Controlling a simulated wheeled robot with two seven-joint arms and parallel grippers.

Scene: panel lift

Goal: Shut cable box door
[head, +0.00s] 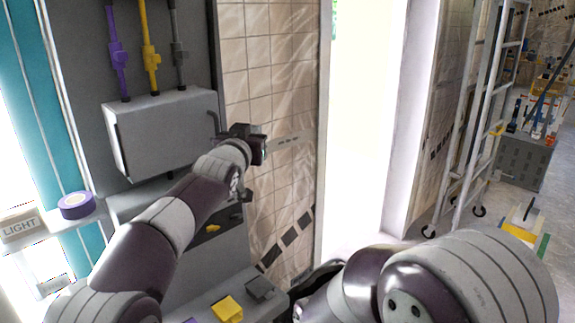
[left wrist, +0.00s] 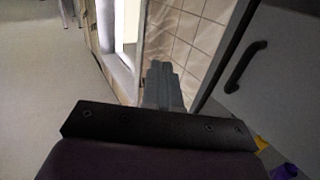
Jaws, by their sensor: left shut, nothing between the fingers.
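The grey cable box (head: 165,132) is mounted on the panel at the upper left of the head view. Its front face has a dark handle (head: 213,125) near the right edge. The door looks flush or nearly so; I cannot tell whether a small gap is left. My left gripper (head: 260,150) is shut and empty, just right of the box and in front of the tiled wall. In the left wrist view its fingers (left wrist: 163,85) are together, left of the grey door face (left wrist: 275,75) and its dark handle (left wrist: 244,66), apart from both. My right gripper is out of view.
Purple, yellow (head: 150,55) and grey cable fittings run above the box. A purple tape roll (head: 76,205) sits on a shelf at left. Yellow (head: 229,308) and grey (head: 260,288) blocks lie on the ledge below. A ladder (head: 480,120) stands at right.

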